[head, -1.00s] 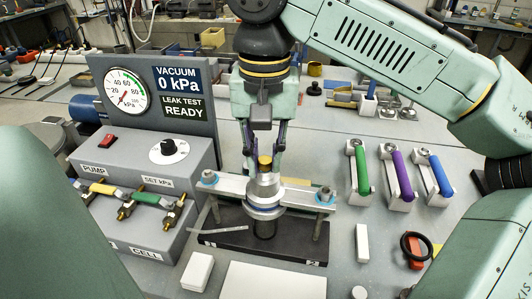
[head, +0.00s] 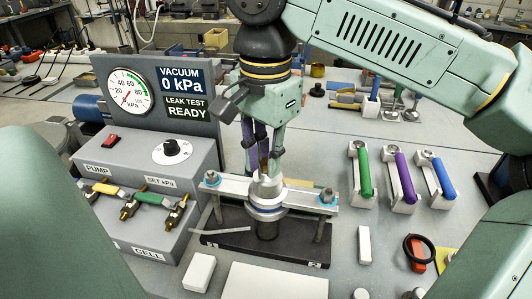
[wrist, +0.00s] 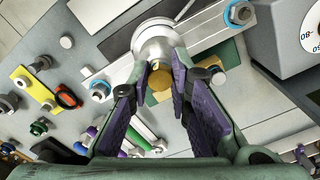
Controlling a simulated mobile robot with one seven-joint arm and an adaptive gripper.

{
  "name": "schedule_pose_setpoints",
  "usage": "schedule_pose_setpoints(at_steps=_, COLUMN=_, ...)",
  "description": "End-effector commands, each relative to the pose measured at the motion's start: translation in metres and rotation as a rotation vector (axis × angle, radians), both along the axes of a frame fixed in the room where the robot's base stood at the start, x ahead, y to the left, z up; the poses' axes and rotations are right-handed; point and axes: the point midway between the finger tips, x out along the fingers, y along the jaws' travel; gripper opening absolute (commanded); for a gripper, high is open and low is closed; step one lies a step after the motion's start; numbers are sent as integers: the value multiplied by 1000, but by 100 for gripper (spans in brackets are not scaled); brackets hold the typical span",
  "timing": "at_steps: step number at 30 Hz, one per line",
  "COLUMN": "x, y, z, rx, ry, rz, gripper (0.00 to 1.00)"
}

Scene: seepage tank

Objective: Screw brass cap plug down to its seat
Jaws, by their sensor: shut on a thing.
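The brass cap plug (wrist: 160,82) shows between my fingertips in the wrist view, at the top of the silver cell (wrist: 153,38). In the head view the cell (head: 267,190) stands upright in the middle of a clamp bar on a black base, with the plug (head: 264,166) at its top, mostly hidden by my fingers. My gripper (head: 264,163) points straight down over the cell and is shut on the plug. It also shows in the wrist view (wrist: 161,75), with purple pads on both sides of the plug. How deep the plug sits cannot be told.
The clamp bar (head: 300,197) with blue-ringed nuts spans the cell. A grey pump panel (head: 130,190) with valves stands close on the left, below a gauge board (head: 160,90) reading 0 kPa. Green, purple and blue handled tools (head: 363,175) lie right.

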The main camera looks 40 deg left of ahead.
Motion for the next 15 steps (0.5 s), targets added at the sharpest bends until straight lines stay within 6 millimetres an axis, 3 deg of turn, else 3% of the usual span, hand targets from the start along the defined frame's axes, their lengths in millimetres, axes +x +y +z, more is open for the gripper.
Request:
schedule_pose_setpoints(at_steps=5, x=0, y=0, z=0, rx=0, ry=-1, rz=-68, gripper=0)
schedule_pose_setpoints(at_steps=10, x=1, y=2, z=0, rx=0, ry=-3, rz=-358, gripper=0)
schedule_pose_setpoints(at_steps=11, x=1, y=2, z=0, rx=1, ry=-1, rz=-363, gripper=20)
schedule_pose_setpoints(at_steps=15, x=0, y=2, z=0, rx=1, ry=0, rz=-354, gripper=29)
